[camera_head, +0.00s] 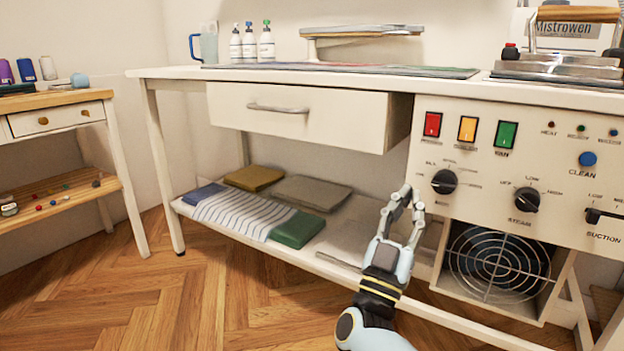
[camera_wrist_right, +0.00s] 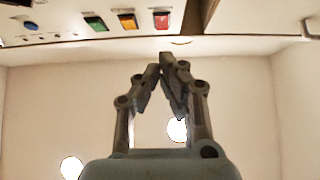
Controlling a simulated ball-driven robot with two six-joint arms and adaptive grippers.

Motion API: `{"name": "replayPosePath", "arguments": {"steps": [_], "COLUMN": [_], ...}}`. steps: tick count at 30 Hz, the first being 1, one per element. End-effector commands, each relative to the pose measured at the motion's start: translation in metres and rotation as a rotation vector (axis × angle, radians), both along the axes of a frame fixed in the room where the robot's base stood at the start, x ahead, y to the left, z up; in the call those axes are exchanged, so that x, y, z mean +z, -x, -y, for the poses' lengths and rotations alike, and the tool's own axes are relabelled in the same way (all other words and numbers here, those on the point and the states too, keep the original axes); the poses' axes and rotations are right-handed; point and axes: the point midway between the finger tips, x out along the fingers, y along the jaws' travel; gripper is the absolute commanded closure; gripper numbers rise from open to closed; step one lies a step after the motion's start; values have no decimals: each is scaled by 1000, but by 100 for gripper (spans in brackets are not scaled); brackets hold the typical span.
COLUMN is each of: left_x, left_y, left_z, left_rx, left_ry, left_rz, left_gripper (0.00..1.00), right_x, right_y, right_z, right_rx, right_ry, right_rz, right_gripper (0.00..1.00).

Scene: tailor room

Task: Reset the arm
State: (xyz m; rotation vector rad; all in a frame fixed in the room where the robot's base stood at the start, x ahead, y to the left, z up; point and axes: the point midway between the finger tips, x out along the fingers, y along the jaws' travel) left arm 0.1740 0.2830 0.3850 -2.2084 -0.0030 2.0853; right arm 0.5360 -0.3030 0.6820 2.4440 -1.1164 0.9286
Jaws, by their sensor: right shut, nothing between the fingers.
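My right gripper (camera_head: 405,196) is raised in front of the ironing table, just left of the control panel (camera_head: 519,178). Its fingers are shut with nothing between them, and the fingertips also meet in the right wrist view (camera_wrist_right: 166,66). In the head view the gripper stands below the open drawer (camera_head: 300,116) and left of the black dial. My left gripper is not in view.
The drawer juts out from the table, with its handle facing me. The lower shelf (camera_head: 335,268) holds folded cloths (camera_head: 312,192). A round fan grille (camera_head: 498,262) sits below the panel. A wooden side table (camera_head: 62,98) stands at left; the floor between is clear.

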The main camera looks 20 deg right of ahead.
Motion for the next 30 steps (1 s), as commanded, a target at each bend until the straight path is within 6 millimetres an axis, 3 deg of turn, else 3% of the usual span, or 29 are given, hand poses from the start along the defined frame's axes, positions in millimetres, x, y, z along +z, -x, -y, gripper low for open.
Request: {"name": "replayPosePath", "arguments": {"steps": [5,10,14,20,24,27,30], "left_x": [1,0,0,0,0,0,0], "left_y": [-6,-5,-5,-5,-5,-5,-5], "left_z": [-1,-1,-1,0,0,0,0], "left_rx": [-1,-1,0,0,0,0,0], "left_ry": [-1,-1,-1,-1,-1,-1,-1], "left_rz": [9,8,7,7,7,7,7], "left_gripper": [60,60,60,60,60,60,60], "right_x": [-19,-64,-104,-177,-233,-264,-283], "right_y": [14,70,89,118,164,206,245], "right_z": [2,14,7,-21,-39,-44,-42], "right_rx": [0,20,212,523,682,728,718], "right_ry": [5,56,74,-9,-136,-251,-363], "right_rz": [-42,-175,-406,-820,-1170,-1418,-1624], "right_gripper": [100,100,100,100,100,100,100]}}
